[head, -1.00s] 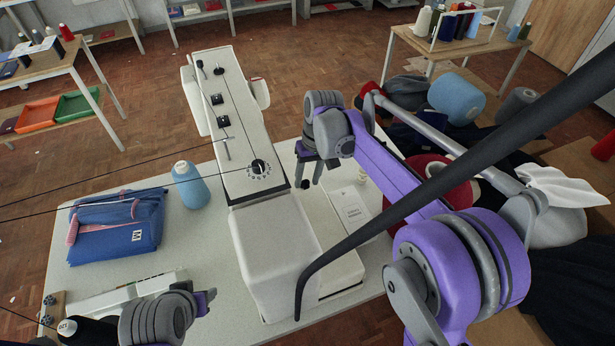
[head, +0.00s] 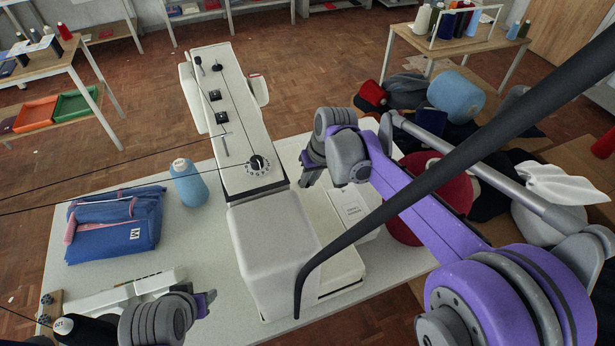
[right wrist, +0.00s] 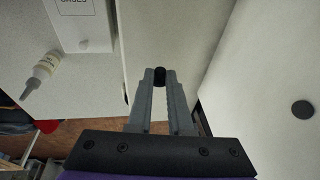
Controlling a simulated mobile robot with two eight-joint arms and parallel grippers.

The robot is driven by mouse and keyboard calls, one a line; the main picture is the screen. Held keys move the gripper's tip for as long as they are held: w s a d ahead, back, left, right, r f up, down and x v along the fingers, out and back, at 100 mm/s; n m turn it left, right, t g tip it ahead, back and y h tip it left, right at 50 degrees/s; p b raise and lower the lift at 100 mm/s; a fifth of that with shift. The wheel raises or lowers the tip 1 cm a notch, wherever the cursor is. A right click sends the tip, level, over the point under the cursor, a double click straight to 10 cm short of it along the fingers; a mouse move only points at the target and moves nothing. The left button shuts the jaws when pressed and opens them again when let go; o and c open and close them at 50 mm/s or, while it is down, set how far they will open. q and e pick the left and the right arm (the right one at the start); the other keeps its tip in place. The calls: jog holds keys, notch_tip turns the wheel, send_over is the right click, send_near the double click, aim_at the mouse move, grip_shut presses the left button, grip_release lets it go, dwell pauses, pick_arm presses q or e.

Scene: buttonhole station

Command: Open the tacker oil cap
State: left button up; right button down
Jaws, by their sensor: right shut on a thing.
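The tacker is the white sewing machine (head: 262,240) on the table, right of the blue cone. My right gripper (head: 308,180) hangs just right of the machine's body, fingers down. In the right wrist view its two fingers (right wrist: 160,78) are closed around a small black round cap (right wrist: 160,72), at their tips. I cannot tell whether the cap still sits on the machine. A flat black disc (right wrist: 303,109) is on the white surface at the right of the right wrist view. My left gripper (head: 207,301) is low at the left; its fingers are too small to judge.
A white labelled box (head: 350,208) lies right of the machine, with a small bottle (right wrist: 42,70) near it in the right wrist view. A blue thread cone (head: 188,182) and a folded blue fabric bundle (head: 115,225) are on the left of the table (head: 75,275). Threads cross the left.

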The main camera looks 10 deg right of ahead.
jog(key=shift+s+d+f+t+b, duration=0.15)
jog(key=shift+s+t, duration=0.1)
jog(key=shift+t, duration=0.35)
jog(key=shift+s+f+t+b, duration=0.1)
jog(key=shift+s+t+b, duration=0.1)
jog(key=shift+t, duration=0.4)
jog(key=c, duration=0.8)
grip_release()
jog(key=shift+c, duration=0.2)
jog(key=v, duration=1.1)
jog(key=shift+p, duration=0.45)
jog(key=shift+d+f, duration=0.1)
jog(key=shift+d, duration=0.05)
